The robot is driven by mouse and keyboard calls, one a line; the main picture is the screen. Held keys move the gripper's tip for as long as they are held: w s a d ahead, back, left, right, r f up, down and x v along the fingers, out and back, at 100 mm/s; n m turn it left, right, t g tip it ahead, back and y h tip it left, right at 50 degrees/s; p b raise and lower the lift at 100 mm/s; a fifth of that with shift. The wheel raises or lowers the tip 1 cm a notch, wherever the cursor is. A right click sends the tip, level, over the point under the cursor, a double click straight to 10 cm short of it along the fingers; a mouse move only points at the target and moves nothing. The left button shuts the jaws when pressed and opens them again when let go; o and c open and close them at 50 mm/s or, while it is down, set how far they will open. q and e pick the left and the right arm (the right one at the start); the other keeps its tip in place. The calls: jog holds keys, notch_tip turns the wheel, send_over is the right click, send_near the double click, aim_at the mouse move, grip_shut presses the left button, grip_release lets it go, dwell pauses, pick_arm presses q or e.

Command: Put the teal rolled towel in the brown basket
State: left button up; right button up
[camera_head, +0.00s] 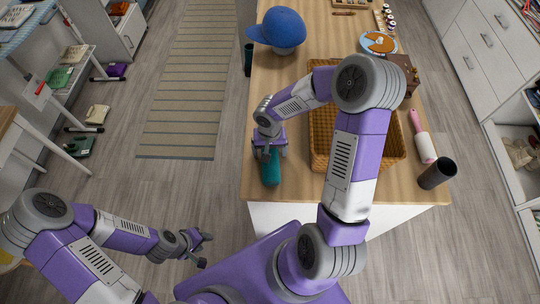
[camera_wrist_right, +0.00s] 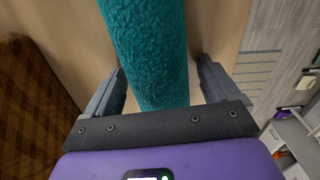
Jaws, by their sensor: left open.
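The teal rolled towel (camera_head: 270,170) lies on the wooden table near its front left edge. It also fills the top middle of the right wrist view (camera_wrist_right: 150,50). My right gripper (camera_head: 269,153) is over the towel with its fingers on either side. In the right wrist view the fingers (camera_wrist_right: 161,80) are apart, with a gap visible at the right finger. The brown basket (camera_head: 398,155) stands on the table right of the towel, partly hidden by my right arm. It shows at the left of the right wrist view (camera_wrist_right: 35,100). My left gripper (camera_head: 206,250) is open and empty, off the table.
A blue cap (camera_head: 280,29) is at the table's back left. A striped rug (camera_head: 187,80) lies on the floor at left.

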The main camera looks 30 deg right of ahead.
jog(key=shift+r, duration=0.1)
jog(key=c, duration=1.1)
